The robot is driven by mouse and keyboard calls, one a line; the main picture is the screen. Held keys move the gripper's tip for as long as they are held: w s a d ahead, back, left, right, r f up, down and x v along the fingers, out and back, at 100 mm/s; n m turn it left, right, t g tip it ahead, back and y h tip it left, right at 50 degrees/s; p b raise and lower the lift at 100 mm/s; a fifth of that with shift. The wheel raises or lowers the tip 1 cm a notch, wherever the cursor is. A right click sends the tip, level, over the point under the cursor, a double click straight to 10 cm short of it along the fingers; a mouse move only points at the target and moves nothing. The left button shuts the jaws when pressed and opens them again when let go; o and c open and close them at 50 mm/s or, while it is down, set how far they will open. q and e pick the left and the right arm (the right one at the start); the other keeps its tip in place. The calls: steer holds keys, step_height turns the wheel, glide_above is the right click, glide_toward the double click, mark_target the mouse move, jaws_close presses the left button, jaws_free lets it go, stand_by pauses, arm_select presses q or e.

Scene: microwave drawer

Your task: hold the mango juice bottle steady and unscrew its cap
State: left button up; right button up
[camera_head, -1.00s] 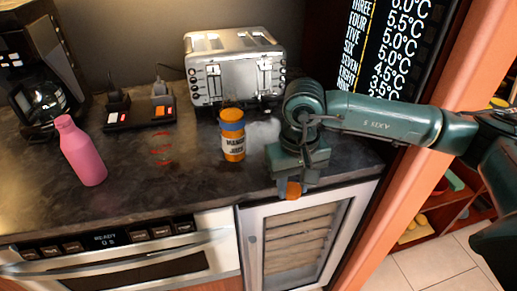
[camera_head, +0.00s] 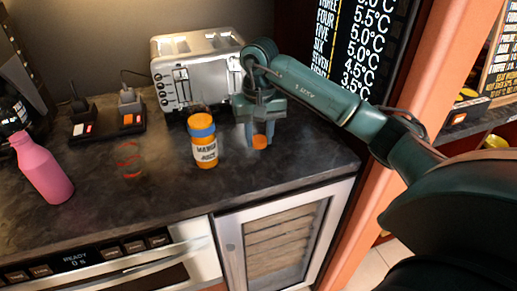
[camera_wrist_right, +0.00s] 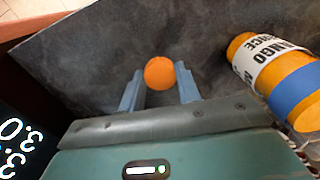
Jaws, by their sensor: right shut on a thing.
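The mango juice bottle (camera_head: 205,151) stands upright on the dark counter, orange with a white label and a blue band near its top. It also shows at the right of the right wrist view (camera_wrist_right: 270,70). No gripper touches it. My right gripper (camera_head: 259,136) is just right of the bottle, pointing down and shut on a small round orange piece (camera_head: 260,142), which looks like the cap. In the right wrist view this orange piece (camera_wrist_right: 159,73) sits between the fingertips (camera_wrist_right: 160,88). My left gripper is not in view.
A silver toaster (camera_head: 190,82) stands behind the bottle. A pink bottle (camera_head: 43,170) and a black power strip with plugs (camera_head: 105,132) are at the left. Red rings (camera_head: 130,160) mark the counter. A microwave drawer (camera_head: 110,258) and a glass-door cabinet (camera_head: 280,240) are below.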

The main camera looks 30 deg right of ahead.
mark_target(259, 158)
steer(key=shift+f, duration=2.15)
steer(key=shift+f, duration=0.1)
steer(key=shift+f, duration=0.15)
steer(key=o, duration=1.1)
steer(key=shift+c, duration=0.2)
step_height(259, 158, up, 12)
steer(key=shift+r, duration=0.25)
